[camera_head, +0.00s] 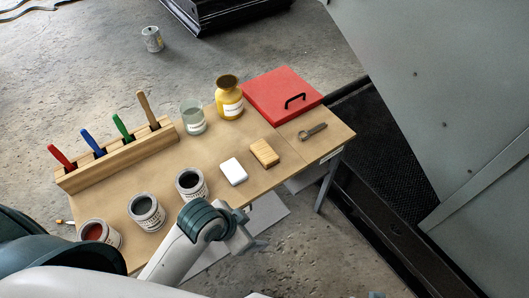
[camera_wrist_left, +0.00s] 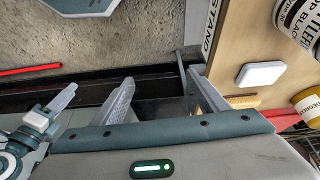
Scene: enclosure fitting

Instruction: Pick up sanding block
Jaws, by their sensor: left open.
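The block that looks like the sanding block (camera_head: 265,153) is tan and wood-coloured, lying flat on the table right of a white block (camera_head: 233,171). In the left wrist view the tan block (camera_wrist_left: 244,101) is partly hidden behind a finger, with the white block (camera_wrist_left: 261,75) beside it. My left gripper (camera_head: 254,243) is open and empty, off the table's near edge and apart from both blocks. Its two spread fingers show in the left wrist view (camera_wrist_left: 160,78). What seems to be my right gripper (camera_wrist_left: 58,112) shows at that view's left; its opening is unclear.
On the table (camera_head: 160,185) stand several open paint cans (camera_head: 191,184), a glass jar (camera_head: 193,118), a yellow bottle (camera_head: 229,100) and a rack (camera_head: 120,155) of coloured handles. A red lidded box (camera_head: 282,95) and a bolt (camera_head: 313,131) lie near the right end.

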